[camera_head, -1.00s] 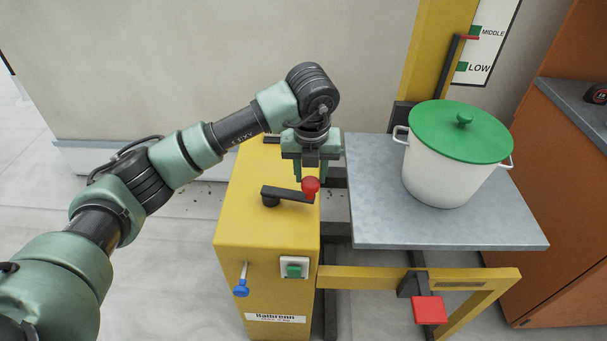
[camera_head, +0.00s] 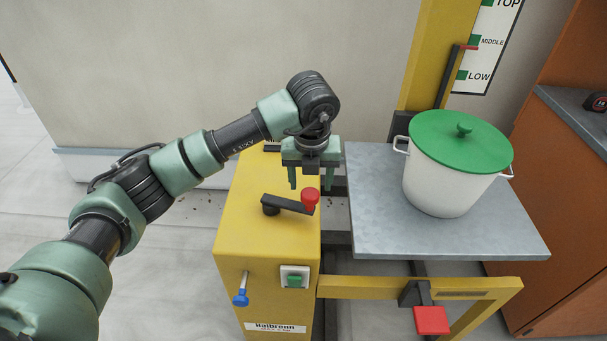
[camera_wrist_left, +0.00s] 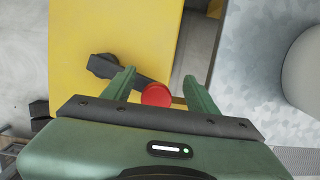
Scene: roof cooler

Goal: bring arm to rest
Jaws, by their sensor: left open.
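My left gripper (camera_head: 312,178) is above the yellow machine housing (camera_head: 262,225). Its fingers point down, apart and empty. A black crank (camera_head: 287,204) with a red knob (camera_head: 310,197) lies on the housing top, just below and in front of the fingers. In the left wrist view the red knob (camera_wrist_left: 156,95) shows between the two open fingers (camera_wrist_left: 160,88), with clear space on either side. Whether a finger touches it cannot be told for certain, but it looks apart. My right gripper is not in view.
A grey lift platform (camera_head: 385,225) to the right carries a white pot (camera_head: 445,185) with a green lid (camera_head: 462,140). A yellow mast (camera_head: 440,55) and a height scale (camera_head: 487,45) stand behind. A red pedal (camera_head: 431,320) is below. An orange cabinet (camera_head: 570,230) stands at the right.

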